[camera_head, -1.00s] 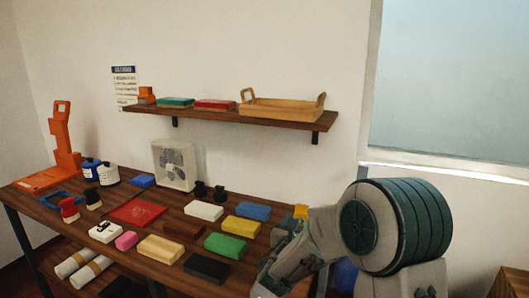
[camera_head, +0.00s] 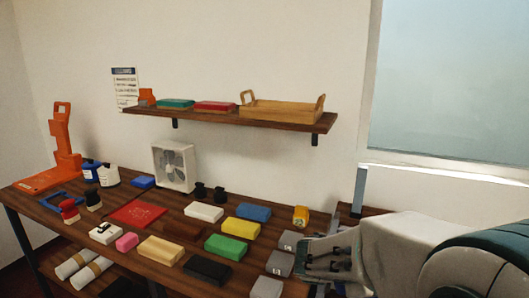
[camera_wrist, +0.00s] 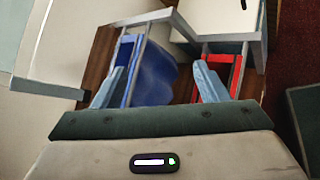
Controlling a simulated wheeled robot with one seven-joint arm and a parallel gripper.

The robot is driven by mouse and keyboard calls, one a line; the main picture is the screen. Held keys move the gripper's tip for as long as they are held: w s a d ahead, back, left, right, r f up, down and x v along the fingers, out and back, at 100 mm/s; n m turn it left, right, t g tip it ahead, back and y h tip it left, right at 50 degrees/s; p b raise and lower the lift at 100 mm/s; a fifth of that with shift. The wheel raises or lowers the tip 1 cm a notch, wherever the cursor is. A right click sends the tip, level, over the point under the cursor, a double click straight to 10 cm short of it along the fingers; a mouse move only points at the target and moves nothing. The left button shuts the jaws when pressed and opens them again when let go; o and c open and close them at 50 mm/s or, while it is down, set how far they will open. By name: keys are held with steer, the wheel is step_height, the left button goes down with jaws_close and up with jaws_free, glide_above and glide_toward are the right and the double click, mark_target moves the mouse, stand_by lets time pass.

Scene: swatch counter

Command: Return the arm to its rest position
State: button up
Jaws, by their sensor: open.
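My gripper (camera_head: 327,256) is at the right of the head view, by the right end of the counter (camera_head: 145,236). In the wrist view its two pale fingers stand wide apart, with my gripper (camera_wrist: 157,88) open and nothing between them held. My arm reaches in from the right edge of the head view. The fingertips are hard to make out in the head view.
Grey blocks (camera_head: 280,264) lie close left of my gripper. A yellow-orange item (camera_head: 301,216) stands behind them. Coloured blocks, such as a green one (camera_head: 226,246), cover the counter. A shelf (camera_head: 230,118) holds a wooden tray (camera_head: 281,108). A blue rounded thing (camera_wrist: 153,76) lies beyond my fingers.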

steer(key=s+a+f+m+g+y, duration=0.1)
steer(key=s+a+m+y, duration=0.9)
steer(key=s+m, duration=0.4)
steer(key=shift+a+f+m+g+y+p, duration=0.15)
steer(key=shift+f+m+g+y+p, duration=0.2)
steer(key=shift+y, duration=0.25)
